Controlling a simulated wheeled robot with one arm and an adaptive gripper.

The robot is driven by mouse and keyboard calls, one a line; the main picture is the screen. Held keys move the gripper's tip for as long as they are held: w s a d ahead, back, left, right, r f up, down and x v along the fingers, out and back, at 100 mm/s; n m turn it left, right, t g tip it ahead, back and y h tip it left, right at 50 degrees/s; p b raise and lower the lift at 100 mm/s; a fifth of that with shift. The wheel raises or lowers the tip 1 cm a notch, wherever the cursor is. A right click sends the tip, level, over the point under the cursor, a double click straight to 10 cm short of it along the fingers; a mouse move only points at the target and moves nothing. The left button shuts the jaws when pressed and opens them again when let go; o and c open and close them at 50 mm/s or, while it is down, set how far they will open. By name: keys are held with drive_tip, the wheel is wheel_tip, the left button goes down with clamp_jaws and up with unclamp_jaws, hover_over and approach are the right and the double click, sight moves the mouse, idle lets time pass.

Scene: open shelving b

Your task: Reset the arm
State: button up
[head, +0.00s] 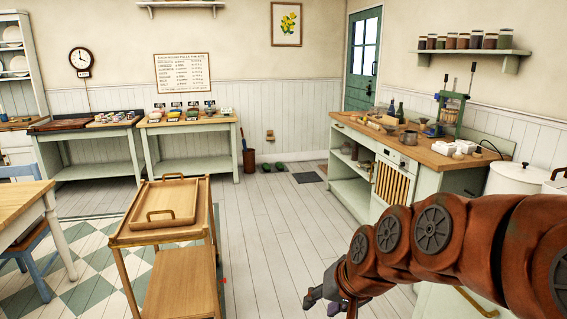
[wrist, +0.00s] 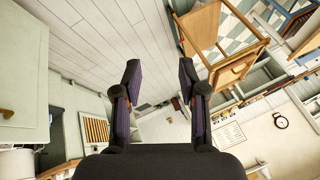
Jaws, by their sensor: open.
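My arm (head: 440,240) reaches in from the lower right of the head view, with orange-red links bent down toward the floor. My gripper (head: 322,295) is at its end, low in front of the counter and right of the wooden trolley. In the wrist view my gripper (wrist: 158,85) shows two dark fingers spread wide apart. Nothing is between them but a view of floor and wall. The gripper is empty and touches nothing that I can see.
A wooden trolley (head: 190,237) with a tray stands left of my gripper. A counter (head: 425,151) with several kitchen items runs along the right. A table (head: 20,205) and blue chair are at the far left. The plank floor (head: 262,225) between trolley and counter is clear.

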drive_tip(key=s+d+g+h+p, duration=0.1)
drive_tip(key=s+d, duration=0.4)
drive_tip(key=s, duration=0.7)
drive_tip(key=s+d+n+g+h+p, duration=0.1)
drive_tip(key=s+d+g+p, duration=0.3)
drive_tip(key=s, duration=0.8)
drive_tip(key=shift+d+g+h, duration=0.8)
drive_tip(key=shift+s+d, duration=0.1)
